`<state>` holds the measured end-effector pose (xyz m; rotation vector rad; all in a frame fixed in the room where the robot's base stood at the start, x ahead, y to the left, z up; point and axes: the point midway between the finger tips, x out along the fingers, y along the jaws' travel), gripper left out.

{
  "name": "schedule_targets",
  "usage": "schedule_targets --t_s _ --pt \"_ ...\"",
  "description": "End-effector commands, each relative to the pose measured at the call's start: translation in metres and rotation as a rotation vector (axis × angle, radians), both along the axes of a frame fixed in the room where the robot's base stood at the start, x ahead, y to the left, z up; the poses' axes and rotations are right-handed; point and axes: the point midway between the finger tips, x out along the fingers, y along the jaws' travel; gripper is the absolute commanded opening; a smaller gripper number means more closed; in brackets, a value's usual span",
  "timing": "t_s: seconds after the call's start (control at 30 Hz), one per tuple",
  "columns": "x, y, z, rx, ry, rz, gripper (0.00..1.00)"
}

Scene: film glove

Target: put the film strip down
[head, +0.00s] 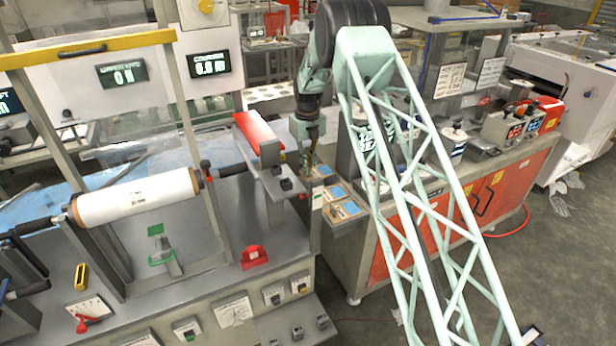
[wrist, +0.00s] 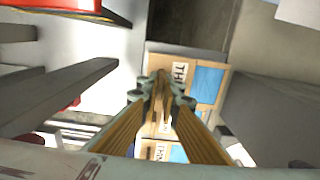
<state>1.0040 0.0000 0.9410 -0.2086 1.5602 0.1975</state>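My gripper (wrist: 161,92) points down over a row of small trays at the left end of the orange-fronted bench. In the wrist view its two brown fingers run close together towards their tips. A narrow brown piece, which looks like the film strip (wrist: 160,114), shows between them; its lower end is hard to make out. In the head view my gripper (head: 309,158) is small and partly dark, and the strip cannot be told apart there. The trays (head: 342,211) have blue squares and printed labels, and they also show below the fingers in the wrist view (wrist: 209,82).
A white film roll (head: 135,198) lies on the left machine. The orange-fronted bench (head: 400,235) carries several containers and devices to the right.

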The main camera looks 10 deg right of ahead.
Motion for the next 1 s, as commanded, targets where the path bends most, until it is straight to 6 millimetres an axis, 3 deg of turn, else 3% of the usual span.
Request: schedule_targets --t_s 0.27,0.7,1.0 --pt "0.000 0.000 -0.003 0.000 0.001 0.000 0.00" --pt "0.000 0.000 -0.037 0.000 0.000 0.000 0.00" --pt "0.000 0.000 -0.038 0.000 0.000 0.000 0.00"
